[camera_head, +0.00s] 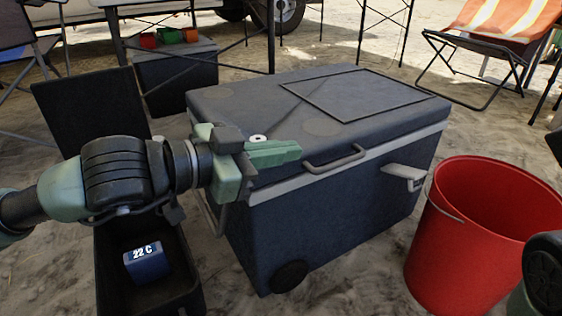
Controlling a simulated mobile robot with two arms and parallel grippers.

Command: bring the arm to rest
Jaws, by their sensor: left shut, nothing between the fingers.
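My left arm comes in from the left, with its gripper (283,153) shut and empty. The green fingers show in front of the cooler's near left top edge; I cannot tell whether they touch it. The dark blue cooler (330,215) stands in the middle with its lid shut. A small blue block marked "22 C" (148,264) sits inside an open black case (186,300) at the lower left, below my arm. Part of my right arm shows at the lower right edge; its gripper is out of view.
A red bucket (440,245) stands right of the cooler. A white ring (258,138) shows by the gripper. Behind are a dark box (177,82) with red and green cups, folding table legs, and an orange striped chair (505,20).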

